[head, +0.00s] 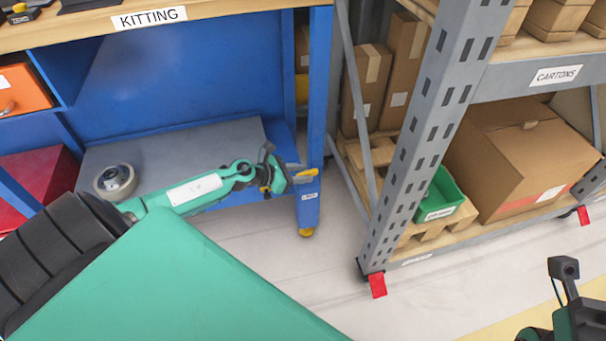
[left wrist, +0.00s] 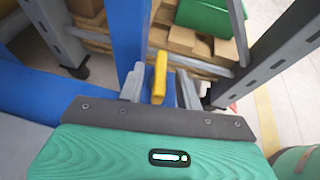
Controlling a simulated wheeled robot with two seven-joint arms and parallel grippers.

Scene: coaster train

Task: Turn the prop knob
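The yellow prop knob (head: 304,172) is a short bar at the blue bench leg. It also shows in the left wrist view (left wrist: 159,78), standing lengthwise between the two grey fingers. My left gripper (head: 294,174) reaches in at the leg from the left. In the left wrist view its fingers (left wrist: 160,88) are apart, one on each side of the knob, with a narrow gap to it on both sides. Of my right arm only a wrist part (head: 575,300) shows at the lower right of the head view; its fingers are hidden.
The blue kitting bench (head: 319,90) has a grey lower shelf (head: 220,140). A grey rack upright (head: 425,130) stands to the right, with cartons (head: 520,155) and a green bin (head: 438,195). Floor (head: 330,270) is clear between bench and rack.

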